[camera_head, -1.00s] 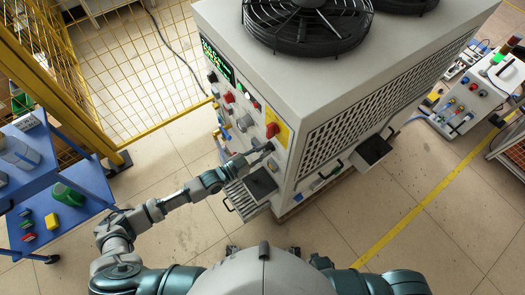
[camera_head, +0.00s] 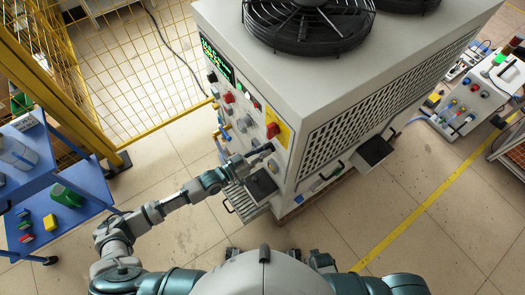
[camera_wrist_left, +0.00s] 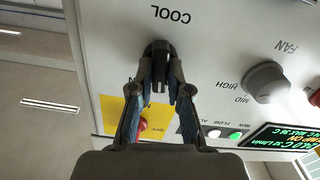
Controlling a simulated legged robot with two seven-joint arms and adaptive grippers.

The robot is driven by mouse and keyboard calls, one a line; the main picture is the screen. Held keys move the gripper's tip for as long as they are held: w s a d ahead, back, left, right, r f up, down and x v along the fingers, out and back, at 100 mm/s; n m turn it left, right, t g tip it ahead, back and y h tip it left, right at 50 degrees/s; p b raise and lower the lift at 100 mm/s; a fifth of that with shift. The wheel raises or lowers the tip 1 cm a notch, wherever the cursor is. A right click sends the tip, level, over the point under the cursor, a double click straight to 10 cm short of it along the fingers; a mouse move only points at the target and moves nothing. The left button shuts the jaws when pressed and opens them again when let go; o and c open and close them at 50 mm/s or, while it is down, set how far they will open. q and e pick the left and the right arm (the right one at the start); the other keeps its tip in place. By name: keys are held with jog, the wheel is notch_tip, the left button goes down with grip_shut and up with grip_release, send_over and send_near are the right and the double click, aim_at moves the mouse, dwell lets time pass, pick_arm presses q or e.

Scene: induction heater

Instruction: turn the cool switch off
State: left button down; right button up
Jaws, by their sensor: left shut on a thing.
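The cool switch (camera_wrist_left: 158,47) is a dark knob on the pale panel, just below the upside-down COOL label in the left wrist view. My left gripper (camera_wrist_left: 160,68) is shut on it, with a fingertip on each side of the knob, which partly hide it. In the head view my left gripper (camera_head: 262,151) reaches the front panel of the large grey machine (camera_head: 275,75), below the red switch on a yellow plate. The cool switch is too small and covered to make out there. My right gripper is not in view.
The fan knob (camera_wrist_left: 265,82) and a lit green display (camera_wrist_left: 285,138) are on the panel nearby. A red knob (camera_wrist_left: 143,125) on yellow sits behind the fingers. A blue cart (camera_head: 85,185) stands at left, beside yellow fencing (camera_head: 130,60). The floor around the machine's front is mostly clear.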

pick_arm(q)
jog(key=shift+w+a, duration=0.1)
jog(key=c, duration=1.1)
grip_release()
jog(key=v, duration=1.2)
